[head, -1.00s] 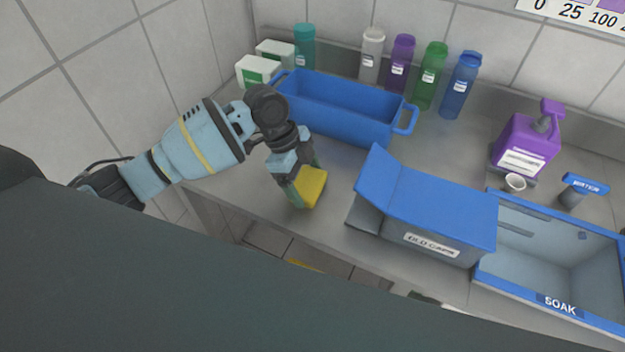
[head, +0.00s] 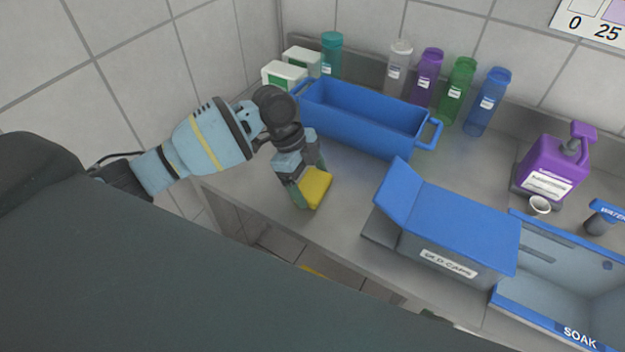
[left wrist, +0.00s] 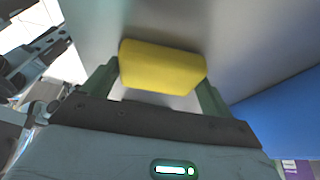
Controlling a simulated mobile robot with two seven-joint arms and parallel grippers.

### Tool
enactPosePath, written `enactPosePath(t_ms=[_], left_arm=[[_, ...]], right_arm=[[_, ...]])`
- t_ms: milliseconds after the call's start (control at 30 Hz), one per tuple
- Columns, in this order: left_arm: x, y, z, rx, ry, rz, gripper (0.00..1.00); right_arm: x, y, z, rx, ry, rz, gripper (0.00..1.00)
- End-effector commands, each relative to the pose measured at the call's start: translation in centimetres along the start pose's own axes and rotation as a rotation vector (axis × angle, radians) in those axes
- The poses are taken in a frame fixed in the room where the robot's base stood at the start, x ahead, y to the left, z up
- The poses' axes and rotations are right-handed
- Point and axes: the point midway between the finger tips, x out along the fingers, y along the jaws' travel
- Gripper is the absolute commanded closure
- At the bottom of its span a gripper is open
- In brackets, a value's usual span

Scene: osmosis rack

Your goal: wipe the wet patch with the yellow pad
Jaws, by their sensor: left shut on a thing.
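The yellow pad (head: 315,187) is between the fingers of my left gripper (head: 308,186), over the left part of the counter near its front edge. In the left wrist view the pad (left wrist: 163,67) spans between the two green fingers of the gripper (left wrist: 158,85), which are shut on it. The pad is low, at or close to the counter top; I cannot tell whether it touches. I cannot make out the wet patch on the grey counter (head: 345,215). My right gripper is not in view.
A blue handled tub (head: 365,122) stands behind the pad. A blue-lidded box (head: 455,235) and the SOAK basin (head: 545,325) are to the right. Several bottles, a purple pump jug (head: 552,165) and white-green boxes (head: 284,75) line the back. Bare counter lies around the pad.

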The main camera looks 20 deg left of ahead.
Motion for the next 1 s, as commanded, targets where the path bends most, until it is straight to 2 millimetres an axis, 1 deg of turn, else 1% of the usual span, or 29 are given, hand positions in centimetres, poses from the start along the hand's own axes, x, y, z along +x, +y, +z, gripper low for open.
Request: enactPosePath(t_ms=[67, 500, 767, 1000], left_arm=[[0.1, 0.1, 0.6, -0.005, -0.006, 0.005, 0.33], [-1.1, -0.1, 3.4, -0.006, -0.007, 0.007, 0.33], [-1.2, -0.3, 3.5, -0.004, -0.006, 0.006, 0.33], [-1.1, -1.7, 3.2, -0.004, -0.002, 0.006, 0.33]], right_arm=[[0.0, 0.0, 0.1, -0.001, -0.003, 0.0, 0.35], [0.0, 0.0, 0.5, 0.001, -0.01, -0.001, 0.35], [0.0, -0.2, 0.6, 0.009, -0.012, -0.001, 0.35], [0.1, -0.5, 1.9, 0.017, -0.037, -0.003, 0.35]])
